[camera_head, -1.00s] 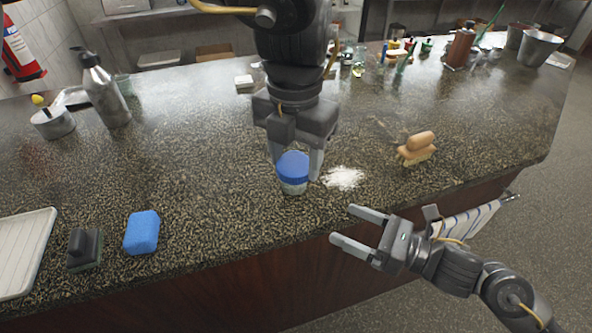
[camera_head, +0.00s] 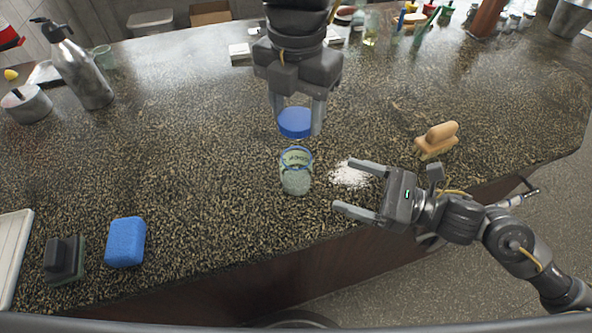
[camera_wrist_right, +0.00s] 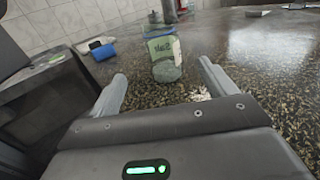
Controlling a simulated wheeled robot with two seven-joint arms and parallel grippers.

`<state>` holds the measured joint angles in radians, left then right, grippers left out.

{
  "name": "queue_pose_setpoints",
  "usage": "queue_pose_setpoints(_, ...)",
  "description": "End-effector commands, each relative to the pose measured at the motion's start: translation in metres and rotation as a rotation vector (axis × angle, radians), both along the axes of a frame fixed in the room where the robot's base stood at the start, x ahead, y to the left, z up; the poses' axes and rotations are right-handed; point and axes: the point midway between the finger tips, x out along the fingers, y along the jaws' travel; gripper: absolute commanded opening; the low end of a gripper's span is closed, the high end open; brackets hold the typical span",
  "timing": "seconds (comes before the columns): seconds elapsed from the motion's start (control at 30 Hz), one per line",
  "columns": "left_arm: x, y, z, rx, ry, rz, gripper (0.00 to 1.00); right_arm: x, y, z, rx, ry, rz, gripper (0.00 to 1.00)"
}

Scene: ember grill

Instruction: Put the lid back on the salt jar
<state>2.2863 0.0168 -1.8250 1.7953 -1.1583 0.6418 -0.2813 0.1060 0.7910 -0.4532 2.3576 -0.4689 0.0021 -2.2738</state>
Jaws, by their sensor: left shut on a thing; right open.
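The salt jar (camera_head: 296,180) stands upright and open on the counter, clear with a green label and pale contents. It also shows in the right wrist view (camera_wrist_right: 164,62), beyond and between the fingers. The blue lid (camera_head: 295,123) is held above and behind the jar, apart from it. My left gripper (camera_head: 297,108), reaching down from the top, is shut on the lid. My right gripper (camera_head: 345,187) is open and empty to the right of the jar, its fingers pointing towards it.
Spilled white salt (camera_head: 349,174) lies right of the jar, by the right fingers. A wooden-handled brush (camera_head: 437,140) is further right. A blue sponge (camera_head: 125,242), a dark scrubber (camera_head: 64,260) and a white tray (camera_head: 12,250) are at the left. The counter around the jar is mostly clear.

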Motion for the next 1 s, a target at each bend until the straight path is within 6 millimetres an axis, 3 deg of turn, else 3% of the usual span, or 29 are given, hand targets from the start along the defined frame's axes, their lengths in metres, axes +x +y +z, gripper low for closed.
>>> queue_pose_setpoints(0.23, 0.0, 0.001, 0.0, 0.0, 0.0, 0.004, 0.32, 0.008, 0.019, 0.001, 0.006, -0.001, 0.001, 0.83)
queue_pose_setpoints(0.7, 0.0, 0.002, 0.0, 0.0, 0.0, 0.005, 0.32, 0.037, 0.094, 0.001, 0.004, 0.001, 0.003, 0.83)
queue_pose_setpoints(1.0, 0.0, 0.002, 0.0, 0.0, 0.0, 0.005, 0.32, 0.044, 0.113, 0.0, 0.001, 0.001, 0.003, 0.83)
